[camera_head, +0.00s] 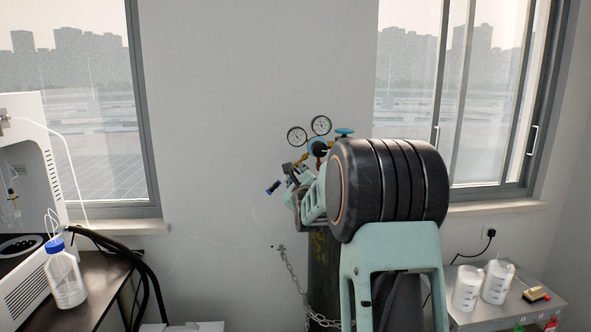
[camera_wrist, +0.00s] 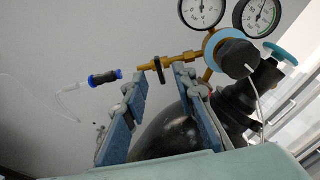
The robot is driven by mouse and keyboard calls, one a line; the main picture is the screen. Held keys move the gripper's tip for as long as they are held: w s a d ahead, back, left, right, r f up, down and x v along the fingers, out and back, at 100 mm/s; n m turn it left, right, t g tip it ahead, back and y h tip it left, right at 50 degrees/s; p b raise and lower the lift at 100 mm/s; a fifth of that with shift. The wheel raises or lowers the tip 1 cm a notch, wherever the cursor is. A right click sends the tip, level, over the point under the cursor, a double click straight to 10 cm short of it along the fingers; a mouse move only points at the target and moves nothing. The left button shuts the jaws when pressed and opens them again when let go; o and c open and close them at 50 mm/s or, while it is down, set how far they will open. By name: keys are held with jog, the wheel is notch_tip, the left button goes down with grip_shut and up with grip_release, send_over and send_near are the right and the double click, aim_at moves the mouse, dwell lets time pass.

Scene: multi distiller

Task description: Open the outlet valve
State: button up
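The outlet valve is a small black lever (camera_wrist: 158,71) on a brass outlet pipe (camera_wrist: 183,63) of the gas regulator. In the wrist view it sits just beyond and between the fingertips of my gripper (camera_wrist: 158,80). The fingers are apart with nothing held between them; I cannot tell whether they touch the lever. In the head view my gripper (camera_head: 291,174) is beside the regulator, and the brass outlet (camera_head: 302,157) is partly hidden behind it. A blue and black hose connector (camera_wrist: 102,78) lies left of the lever, with a thin clear tube.
Two pressure gauges (camera_head: 309,131), a black regulator knob (camera_wrist: 237,57) and a teal handwheel (camera_wrist: 281,53) are close to the right. The dark cylinder (camera_head: 322,262) stands below, with a chain (camera_head: 290,268). A bottle (camera_head: 65,275) stands left; beakers (camera_head: 482,285) stand right.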

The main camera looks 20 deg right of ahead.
aim_at(296, 171)
jog(key=shift+p+x, duration=0.3)
jog(key=shift+x, duration=1.4)
grip_shut()
